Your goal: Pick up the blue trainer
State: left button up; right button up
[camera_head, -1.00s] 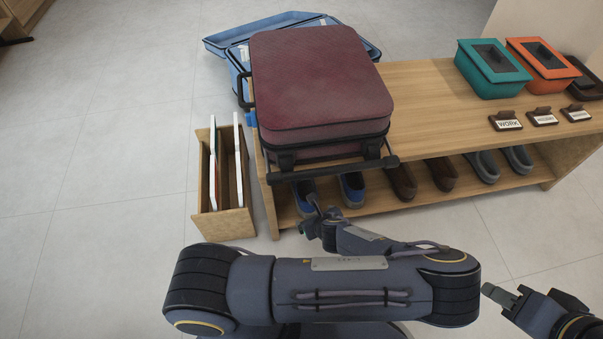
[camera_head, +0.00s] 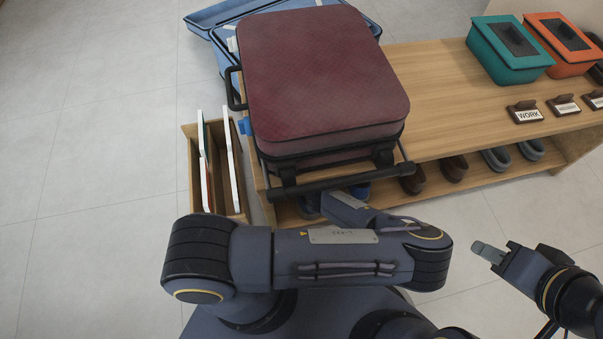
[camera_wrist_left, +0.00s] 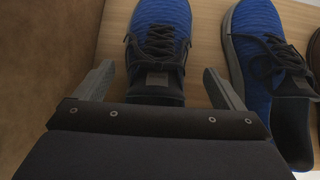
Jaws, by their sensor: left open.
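Two blue trainers with black laces and grey soles stand on the wooden lower shelf. In the left wrist view, one blue trainer (camera_wrist_left: 161,22) has its heel end between the spread fingers of my left gripper (camera_wrist_left: 159,70); the gripper is open and contact cannot be made out. The other blue trainer (camera_wrist_left: 259,40) stands just right of the fingers. In the head view only a bit of a blue trainer (camera_head: 360,190) shows; my left gripper is hidden behind my forearm and the suitcase's edge. My right gripper (camera_head: 489,252) is away to the right, over the floor.
A maroon suitcase (camera_head: 320,75) lies on the wooden bench (camera_head: 440,90), above the trainers. A wooden bin (camera_head: 233,185) with upright panels stands left of the bench. Brown shoes (camera_head: 412,181) and grey shoes (camera_head: 496,159) line the shelf. Lidded boxes (camera_head: 508,50) sit on top.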

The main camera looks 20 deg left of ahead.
pick_arm(q)
jog(key=x, duration=0.1)
jog(key=b+x, duration=0.1)
jog(key=x, duration=0.1)
jog(key=shift+s+a+f, duration=0.1)
jog(key=shift+s+f, duration=0.05)
jog(key=shift+s, duration=0.1)
jog(key=shift+w+a+f+b, duration=0.2)
jog(key=shift+w+f+b, duration=0.05)
jog(key=shift+w+b, duration=0.05)
pick_arm(e)
notch_tip(320, 180, down, 2)
jog(key=shift+f, duration=0.15)
pick_arm(q)
jog(key=shift+r, duration=0.1)
jog(key=c, duration=1.3)
jog(key=shift+o, duration=0.2)
jog(key=shift+r, duration=0.2)
